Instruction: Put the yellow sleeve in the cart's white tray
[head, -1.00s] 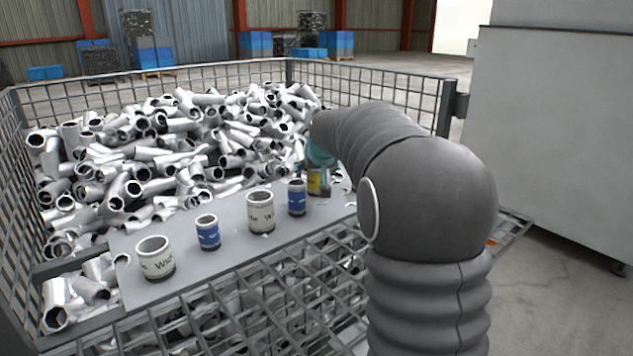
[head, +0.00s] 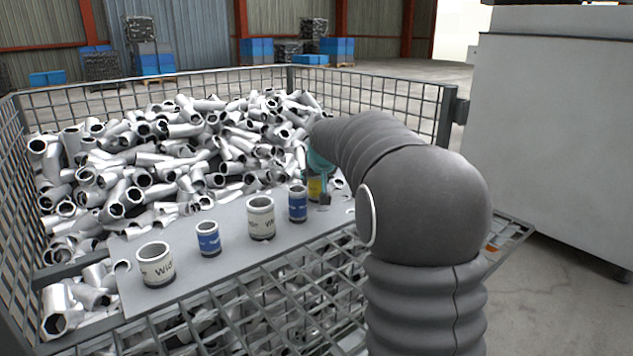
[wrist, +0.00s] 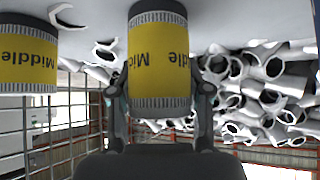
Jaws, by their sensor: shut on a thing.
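A yellow sleeve (wrist: 158,62) with dark "Middle" lettering, a dark end and ribbed bands stands between the fingers of my gripper (wrist: 159,98) in the wrist view. The fingers are shut on its sides. In the head view a small part of the yellow (head: 315,187) shows at the far end of the grey plate, with my gripper and arm hiding the rest. A second yellow "Middle" sleeve (wrist: 27,72) is at the left of the wrist view, apart from the held one. I see no cart or white tray in either view.
A grey plate (head: 222,262) carries two white sleeves (head: 156,265) (head: 261,217) and two blue sleeves (head: 208,238) (head: 298,203). It lies on a mesh bin (head: 447,110) full of silvery pipe fittings (head: 165,160). A grey cabinet (head: 560,150) stands at right, with open floor before it.

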